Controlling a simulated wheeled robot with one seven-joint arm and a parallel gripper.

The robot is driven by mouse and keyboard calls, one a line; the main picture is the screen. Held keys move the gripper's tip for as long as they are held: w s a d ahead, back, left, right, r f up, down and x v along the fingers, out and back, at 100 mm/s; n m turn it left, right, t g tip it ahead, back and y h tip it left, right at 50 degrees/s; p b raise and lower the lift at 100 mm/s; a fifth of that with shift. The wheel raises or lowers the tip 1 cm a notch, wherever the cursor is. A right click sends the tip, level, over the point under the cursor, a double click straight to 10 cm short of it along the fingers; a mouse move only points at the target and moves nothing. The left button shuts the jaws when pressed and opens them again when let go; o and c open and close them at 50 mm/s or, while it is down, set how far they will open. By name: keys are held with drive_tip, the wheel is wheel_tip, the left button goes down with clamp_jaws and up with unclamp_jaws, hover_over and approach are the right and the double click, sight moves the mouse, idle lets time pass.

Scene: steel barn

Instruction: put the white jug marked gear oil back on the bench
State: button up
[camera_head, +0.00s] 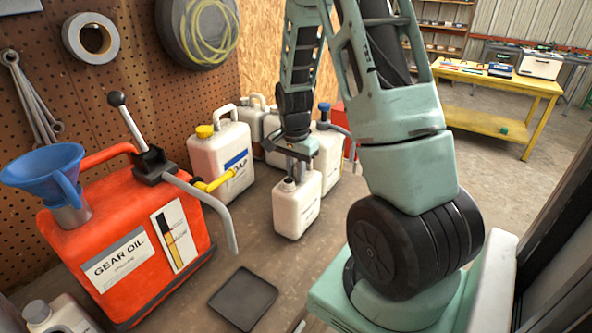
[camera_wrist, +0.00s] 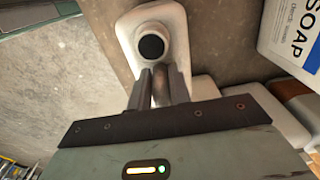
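A white jug (camera_head: 297,208) with a dark cap is upright at the bench's (camera_head: 262,258) right side. No label shows on its visible faces. My gripper (camera_head: 298,165) is directly above it, pointing down. In the wrist view, the gripper's fingers (camera_wrist: 160,86) are close together around the handle behind the jug's cap (camera_wrist: 151,46). The fingers hide most of the handle. I cannot tell whether the jug's base touches the bench. The words GEAR OIL show on a large red can (camera_head: 125,250) at the left.
A yellow-capped white jug (camera_head: 220,155) marked SOAP stands behind, with several pale jugs beyond. A dark square tray (camera_head: 243,298) lies in front. A blue funnel (camera_head: 45,170) sits on the red can. A yellow table (camera_head: 490,78) stands across the floor.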

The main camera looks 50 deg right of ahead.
drive_tip(key=shift+o, duration=1.4)
wheel_tip(320, 180, up, 12)
drive_tip(key=b, duration=0.1)
drive_tip(key=shift+a+r, duration=0.15)
drive_tip(key=shift+a, duration=0.05)
